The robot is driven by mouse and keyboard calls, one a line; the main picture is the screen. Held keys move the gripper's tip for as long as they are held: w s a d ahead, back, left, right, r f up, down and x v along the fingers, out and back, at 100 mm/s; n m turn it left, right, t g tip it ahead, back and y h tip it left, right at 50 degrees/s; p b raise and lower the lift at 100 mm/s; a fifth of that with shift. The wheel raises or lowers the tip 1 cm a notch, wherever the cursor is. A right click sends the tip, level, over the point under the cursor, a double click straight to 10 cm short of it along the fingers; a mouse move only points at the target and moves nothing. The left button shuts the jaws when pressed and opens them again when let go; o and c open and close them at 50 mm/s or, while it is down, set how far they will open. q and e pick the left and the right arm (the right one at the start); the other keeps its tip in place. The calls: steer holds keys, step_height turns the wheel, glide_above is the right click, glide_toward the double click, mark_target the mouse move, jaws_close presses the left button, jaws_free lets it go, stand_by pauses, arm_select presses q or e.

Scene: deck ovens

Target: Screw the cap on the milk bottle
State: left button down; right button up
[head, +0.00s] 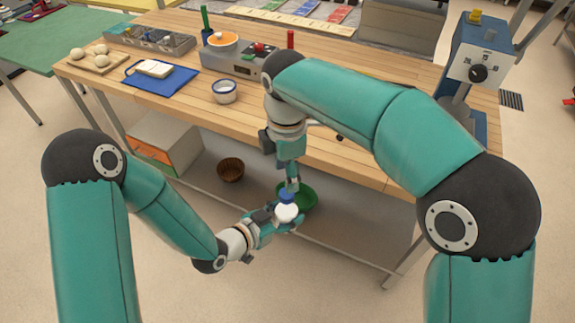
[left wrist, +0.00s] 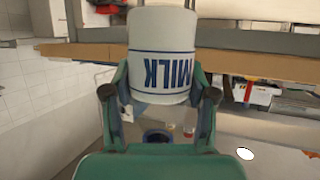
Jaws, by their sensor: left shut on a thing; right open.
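The white milk bottle (head: 287,214) is in front of the workbench, below its top. My left gripper (head: 277,212) is shut on it. In the left wrist view the bottle (left wrist: 162,50) stands between the two fingers, its blue MILK lettering upside down in the picture. The blue cap (head: 287,196) is at the bottle's upper end in the head view. I cannot tell whether it is seated on the neck. My right gripper (head: 292,184) is open, pointing down directly above the cap; its fingertips are small and partly hidden. I cannot tell whether they touch the cap.
On the lower shelf are a brown basket (head: 230,169) and a green bowl (head: 307,197), close behind the bottle in the picture.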

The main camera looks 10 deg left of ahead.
glide_above(287, 211)
steer(key=w, duration=0.2)
step_height(287, 211, down, 7)
steer(key=shift+a+r, duration=0.1)
steer(key=shift+r, duration=0.1)
jaws_close()
steer(key=m, duration=0.6)
steer(key=shift+m, duration=0.3)
steer(key=m, duration=1.2)
steer(key=shift+m, duration=0.4)
steer(key=m, duration=0.5)
steer(key=shift+o, duration=0.7)
jaws_free()
steer(key=shift+r, duration=0.1)
